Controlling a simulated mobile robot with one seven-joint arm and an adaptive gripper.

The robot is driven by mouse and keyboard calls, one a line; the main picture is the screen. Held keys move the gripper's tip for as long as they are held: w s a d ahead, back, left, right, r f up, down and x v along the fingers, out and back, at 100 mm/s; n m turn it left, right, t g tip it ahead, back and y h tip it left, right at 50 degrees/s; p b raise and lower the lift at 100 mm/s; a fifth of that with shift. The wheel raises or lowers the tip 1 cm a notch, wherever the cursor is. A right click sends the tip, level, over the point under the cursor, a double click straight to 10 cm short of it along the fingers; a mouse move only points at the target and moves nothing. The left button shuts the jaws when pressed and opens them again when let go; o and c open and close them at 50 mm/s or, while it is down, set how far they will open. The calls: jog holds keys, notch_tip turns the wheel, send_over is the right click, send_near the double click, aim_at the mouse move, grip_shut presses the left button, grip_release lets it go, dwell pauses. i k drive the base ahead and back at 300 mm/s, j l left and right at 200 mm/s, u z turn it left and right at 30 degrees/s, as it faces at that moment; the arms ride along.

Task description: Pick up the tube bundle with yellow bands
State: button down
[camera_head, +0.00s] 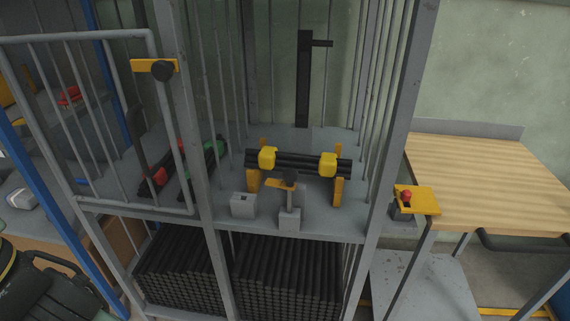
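The tube bundle with yellow bands (298,165) lies level, left to right, on the grey shelf of a barred cage. It is several black tubes held by two thick yellow bands, one near each end. It rests across two orange-yellow upright supports (337,191). My gripper cannot be made out in this view.
A barred gate (100,125) hangs left of the cage opening, before bundles with red and green bands (206,158). A grey box (243,205) stands at the shelf front. Frame posts (400,110) flank the opening.

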aim_at(268, 158)
jog(key=j+z, duration=0.1)
jog(key=j, duration=0.45)
jog(key=k+j+z, duration=0.1)
jog(key=j, duration=0.45)
jog(key=k+j+z, duration=0.1)
jog(key=j, duration=0.45)
jog(key=k+j+z, duration=0.1)
jog(key=j, duration=0.45)
jog(key=k+j+z, duration=0.1)
jog(key=j, duration=0.45)
jog(key=k+j+z, duration=0.15)
jog(key=j, duration=0.35)
jog(key=k+j+z, duration=0.1)
jog(key=j, duration=0.4)
jog(key=k+j+z, duration=0.1)
jog(key=k+j, duration=0.2)
jog(key=j, duration=0.2)
jog(key=i+l, duration=0.25)
jog(key=i, duration=0.2)
jog(key=i+l, duration=0.25)
jog(key=i, duration=0.25)
jog(key=i+l, duration=0.25)
jog(key=i, duration=0.2)
jog(key=i+l, duration=0.25)
jog(key=i, duration=0.25)
